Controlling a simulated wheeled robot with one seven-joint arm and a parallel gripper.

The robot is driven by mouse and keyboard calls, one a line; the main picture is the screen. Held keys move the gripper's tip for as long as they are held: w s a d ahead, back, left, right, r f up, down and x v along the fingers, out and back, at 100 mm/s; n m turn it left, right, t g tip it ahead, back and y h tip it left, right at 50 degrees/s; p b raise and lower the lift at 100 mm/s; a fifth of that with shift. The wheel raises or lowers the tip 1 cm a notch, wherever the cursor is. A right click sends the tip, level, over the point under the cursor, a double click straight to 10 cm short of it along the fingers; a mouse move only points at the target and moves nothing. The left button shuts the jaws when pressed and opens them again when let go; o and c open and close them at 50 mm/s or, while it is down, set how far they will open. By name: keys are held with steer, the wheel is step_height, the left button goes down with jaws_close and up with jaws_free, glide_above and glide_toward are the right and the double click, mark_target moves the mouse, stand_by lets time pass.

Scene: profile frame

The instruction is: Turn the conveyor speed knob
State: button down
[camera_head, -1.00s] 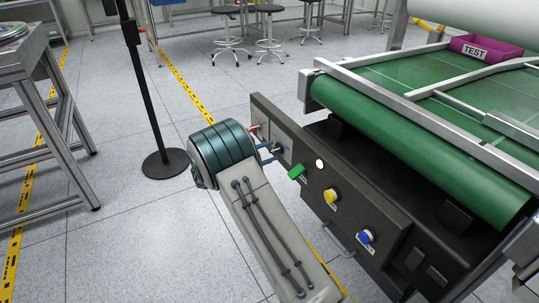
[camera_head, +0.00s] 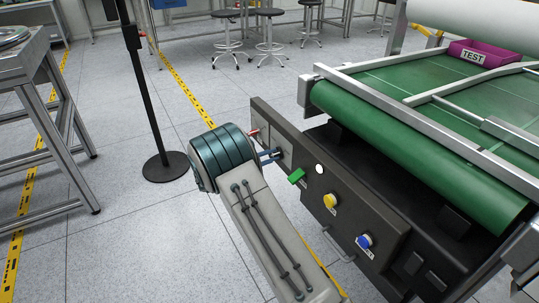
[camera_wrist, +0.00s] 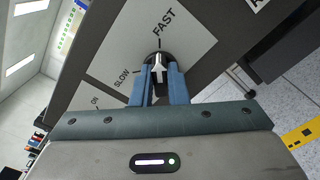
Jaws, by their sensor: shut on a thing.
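The pointer is turned up toward the FAST mark. My gripper (camera_wrist: 159,75) has its two blue fingers on either side of the pointer, shut on the knob. In the head view my gripper (camera_head: 271,156) reaches the left part of the dark control panel (camera_head: 383,220). The knob is mostly hidden there by the fingers.
A black post (camera_head: 150,100) stands left of my arm.

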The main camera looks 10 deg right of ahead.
steer(key=shift+w+a+n+p, duration=0.1)
steer(key=shift+w+n+p, duration=0.05)
steer(key=shift+n+p, duration=4.05)
steer(key=shift+w+n+p, duration=0.1)
steer(key=shift+n+p, duration=2.75)
steer(key=shift+n, duration=2.55)
steer(key=c, duration=1.4)
jaws_free()
steer(key=shift+c, duration=0.2)
steer(key=v, duration=1.4)
